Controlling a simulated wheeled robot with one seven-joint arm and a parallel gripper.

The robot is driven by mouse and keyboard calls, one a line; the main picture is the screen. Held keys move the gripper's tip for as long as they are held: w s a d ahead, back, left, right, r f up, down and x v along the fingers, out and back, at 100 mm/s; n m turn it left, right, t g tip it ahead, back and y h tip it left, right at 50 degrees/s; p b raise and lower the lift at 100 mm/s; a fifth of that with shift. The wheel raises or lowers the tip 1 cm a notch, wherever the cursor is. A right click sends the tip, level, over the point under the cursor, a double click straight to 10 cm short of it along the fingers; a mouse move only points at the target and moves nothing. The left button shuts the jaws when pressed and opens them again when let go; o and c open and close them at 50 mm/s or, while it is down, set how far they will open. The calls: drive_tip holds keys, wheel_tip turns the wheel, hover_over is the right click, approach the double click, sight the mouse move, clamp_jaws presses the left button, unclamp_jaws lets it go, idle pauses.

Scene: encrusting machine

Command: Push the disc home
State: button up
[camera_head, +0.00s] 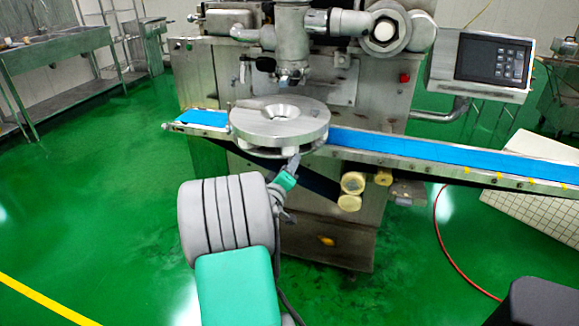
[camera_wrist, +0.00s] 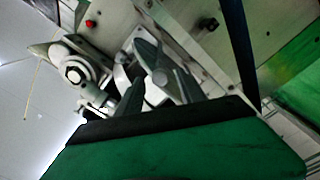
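The disc (camera_head: 280,118) is a thick round grey metal plate with a dished hole in its middle. It sits level over the blue conveyor belt, under the machine's vertical nozzle, with a gap between nozzle and disc. A lower metal part shows beneath its front edge. My gripper (camera_head: 293,163) reaches up to the disc's front underside, near its right half. In the head view it looks close to or touching that part; contact is unclear. In the wrist view my gripper's grey fingers (camera_wrist: 160,88) show around a grey piece with a round end; whether they grip it is unclear.
The blue belt (camera_head: 430,158) runs left to right past the disc. A control panel (camera_head: 493,60) stands at the right. Pale rollers (camera_head: 352,184) stick out below the belt. A red hose (camera_head: 447,250) lies on the green floor.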

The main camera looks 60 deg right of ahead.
clamp_jaws()
idle(1.2)
